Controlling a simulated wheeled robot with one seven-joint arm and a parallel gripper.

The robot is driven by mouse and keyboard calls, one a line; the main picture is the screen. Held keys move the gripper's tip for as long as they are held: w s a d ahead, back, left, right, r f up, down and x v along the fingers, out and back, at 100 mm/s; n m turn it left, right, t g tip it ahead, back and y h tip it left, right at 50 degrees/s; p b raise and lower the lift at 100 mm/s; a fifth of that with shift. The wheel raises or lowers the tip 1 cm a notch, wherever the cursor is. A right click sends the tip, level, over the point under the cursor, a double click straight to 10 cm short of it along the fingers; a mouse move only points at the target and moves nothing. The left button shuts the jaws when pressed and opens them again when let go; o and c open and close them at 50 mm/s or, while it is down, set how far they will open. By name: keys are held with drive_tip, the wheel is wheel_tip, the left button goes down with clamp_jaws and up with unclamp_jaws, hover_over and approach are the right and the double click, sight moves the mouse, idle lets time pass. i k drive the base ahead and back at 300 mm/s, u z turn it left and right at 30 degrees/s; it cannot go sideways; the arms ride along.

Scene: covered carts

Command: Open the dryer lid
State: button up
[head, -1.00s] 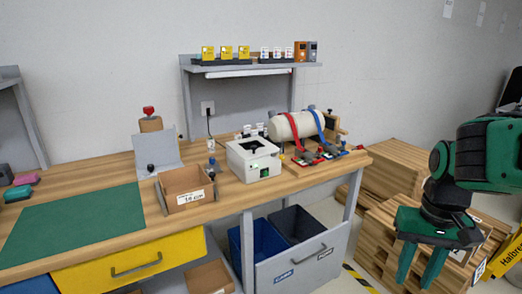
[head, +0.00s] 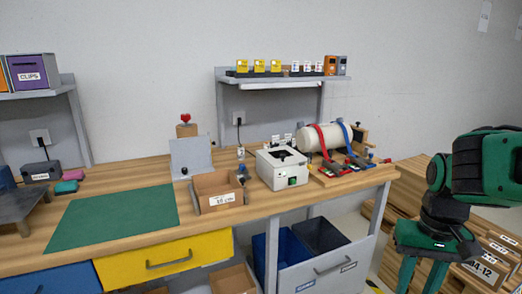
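A white box-shaped machine (head: 282,168) with a dark patch on top and a small green light on its front stands on the wooden workbench (head: 245,213). It looks like the dryer, but no label is legible, and I cannot tell how its lid sits. My gripper (head: 420,282) hangs at the lower right of the head view, in front of the bench's right end and well apart from the machine. Its two green fingers point down and are spread, with nothing seen between them; their tips are at the bottom edge of the picture.
A green mat (head: 110,216) lies on the left. A shelf (head: 283,78) rises behind. Stacked wood (head: 408,178) and cartons (head: 490,265) are at right.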

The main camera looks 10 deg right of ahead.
sight(285, 156)
drive_tip(key=u, duration=0.05)
drive_tip(key=i, duration=1.3)
drive_tip(key=z, duration=0.35)
